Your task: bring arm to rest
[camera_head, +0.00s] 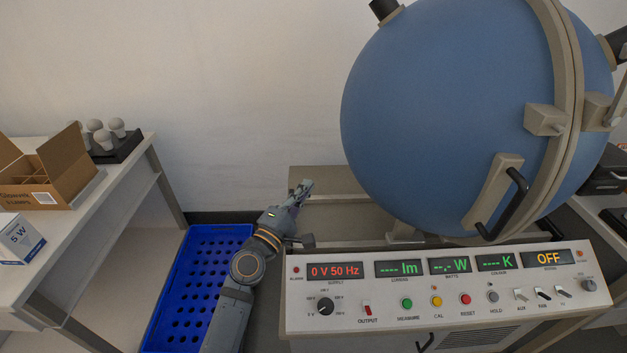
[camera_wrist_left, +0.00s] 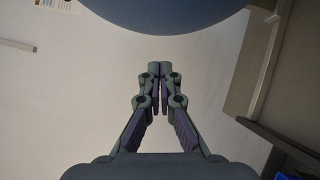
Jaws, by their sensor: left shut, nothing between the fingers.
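My left gripper (camera_head: 303,190) is shut and empty. In the head view its arm reaches up from the bottom, over the blue crate's right side, and its fingertips are left of the big blue sphere, above the bench frame. In the left wrist view the gripper's fingers (camera_wrist_left: 159,68) meet at their tips with nothing between them, and the sphere (camera_wrist_left: 165,12) shows at the top edge. My right gripper is in neither view.
The blue sphere (camera_head: 440,110) stands behind a control panel (camera_head: 450,322) with lit displays. A blue perforated crate (camera_head: 190,290) lies low at left. The left table holds an open cardboard box (camera_head: 50,180), a small white-blue box (camera_head: 18,240) and a dark tray (camera_head: 125,148) with several bulbs.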

